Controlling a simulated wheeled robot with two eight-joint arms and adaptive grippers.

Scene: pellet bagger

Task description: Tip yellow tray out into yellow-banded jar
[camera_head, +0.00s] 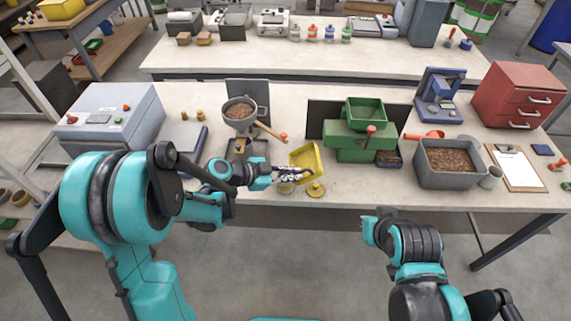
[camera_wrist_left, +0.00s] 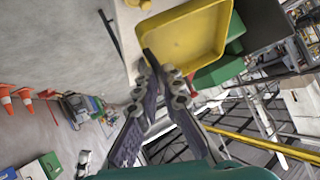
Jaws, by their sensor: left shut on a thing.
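The yellow tray (camera_head: 306,160) is held up and steeply tilted above the front edge of the bench. My left gripper (camera_head: 293,173) is shut on its edge. The wrist view shows the fingers (camera_wrist_left: 160,78) at the rim of the tray (camera_wrist_left: 187,42), whose visible inside looks bare. A small jar (camera_head: 286,187) stands just below the gripper, partly hidden; its band is hard to make out. A yellow knobbed lid (camera_head: 316,190) lies to its right. My right gripper (camera_head: 374,230) is low in front of the bench, and its fingers are not clear.
A green machine (camera_head: 358,140) stands behind and right of the tray. A pellet-filled funnel (camera_head: 240,112) stands to the left. A grey bin of pellets (camera_head: 449,163) and a clipboard (camera_head: 516,168) are on the right. A red scoop (camera_head: 425,135) lies behind the bin.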

